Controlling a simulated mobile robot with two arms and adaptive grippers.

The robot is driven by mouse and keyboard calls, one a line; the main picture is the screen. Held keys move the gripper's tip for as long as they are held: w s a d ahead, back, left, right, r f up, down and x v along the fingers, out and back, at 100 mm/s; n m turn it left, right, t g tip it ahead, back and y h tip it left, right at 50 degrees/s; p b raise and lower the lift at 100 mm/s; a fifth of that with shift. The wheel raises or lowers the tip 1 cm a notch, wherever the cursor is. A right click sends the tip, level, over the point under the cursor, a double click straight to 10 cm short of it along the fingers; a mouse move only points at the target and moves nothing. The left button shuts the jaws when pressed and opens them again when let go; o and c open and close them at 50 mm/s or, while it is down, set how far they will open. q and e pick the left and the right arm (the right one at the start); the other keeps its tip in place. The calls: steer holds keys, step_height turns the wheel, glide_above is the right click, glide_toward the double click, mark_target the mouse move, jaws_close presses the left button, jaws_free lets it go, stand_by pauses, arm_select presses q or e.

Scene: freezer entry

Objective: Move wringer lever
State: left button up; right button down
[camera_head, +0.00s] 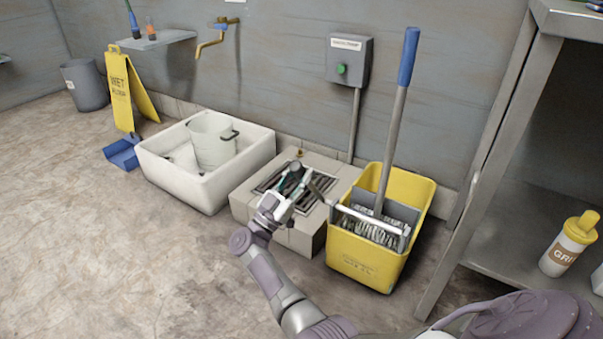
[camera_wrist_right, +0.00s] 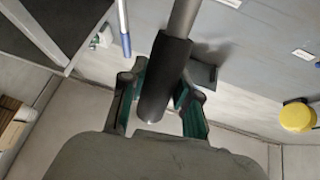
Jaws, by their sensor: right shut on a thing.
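The yellow mop bucket (camera_head: 372,262) stands on the floor at centre right in the head view, with a grey wringer (camera_head: 372,230) at its top. The wringer lever (camera_head: 322,199) is a grey rod running up and left from the wringer. My right gripper (camera_head: 294,184) is at the lever's free end, above the floor drain. In the right wrist view, the lever's black grip (camera_wrist_right: 164,75) lies between the green-padded fingers of my right gripper (camera_wrist_right: 160,97), which is shut on it. My left gripper is in neither view.
A blue-handled mop (camera_head: 396,115) stands in the bucket. A raised grated drain (camera_head: 275,232) is left of it, then a white sink (camera_head: 195,190). A metal shelf (camera_head: 480,195) rises close at the right.

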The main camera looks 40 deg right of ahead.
steer(key=shift+r, duration=0.1)
steer(key=c, duration=0.8)
jaws_free()
steer(key=v, duration=0.7)
steer(key=shift+a+f, duration=0.15)
steer(key=shift+f, duration=0.1)
steer(key=shift+r, duration=0.1)
